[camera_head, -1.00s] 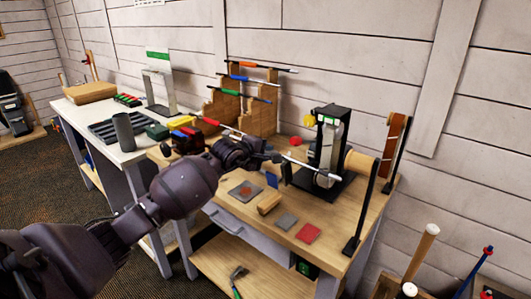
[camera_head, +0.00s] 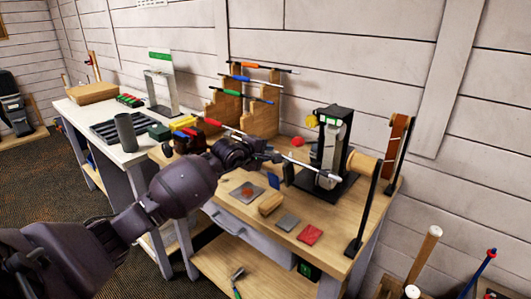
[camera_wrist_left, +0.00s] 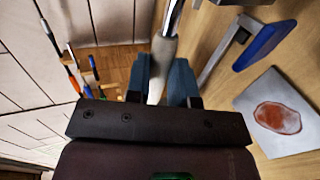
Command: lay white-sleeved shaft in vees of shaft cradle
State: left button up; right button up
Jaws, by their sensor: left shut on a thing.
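My left gripper (camera_head: 274,157) is shut on the white-sleeved shaft (camera_head: 305,166), above the wooden workbench (camera_head: 340,222). The shaft slopes down to the right, and its far end passes in front of the black clamp stand. In the left wrist view the fingers (camera_wrist_left: 166,84) close on either side of the pale sleeve (camera_wrist_left: 158,72), with the bare metal shaft running up out of the frame. A stepped wooden rack (camera_head: 263,118) at the back holds several coloured-grip shafts; I cannot tell whether it is the cradle. My right gripper is out of view.
The black clamp stand (camera_head: 333,140) with a yellow knob stands close to the shaft's far end. A black post (camera_head: 368,205) stands at the right edge.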

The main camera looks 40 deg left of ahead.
pick_arm(q)
jog(key=shift+a, duration=0.1)
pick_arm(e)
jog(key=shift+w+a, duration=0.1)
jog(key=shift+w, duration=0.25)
pick_arm(q)
jog(key=shift+a, duration=0.15)
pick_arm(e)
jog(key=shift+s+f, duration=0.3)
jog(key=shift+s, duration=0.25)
pick_arm(q)
jog(key=shift+a+b, duration=0.35)
jog(key=shift+b, duration=0.05)
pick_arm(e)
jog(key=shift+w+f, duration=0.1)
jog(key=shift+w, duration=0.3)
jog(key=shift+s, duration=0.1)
pick_arm(q)
jog(key=o, duration=0.9)
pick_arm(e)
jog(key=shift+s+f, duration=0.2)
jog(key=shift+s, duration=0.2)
pick_arm(q)
jog(key=shift+o, duration=0.2)
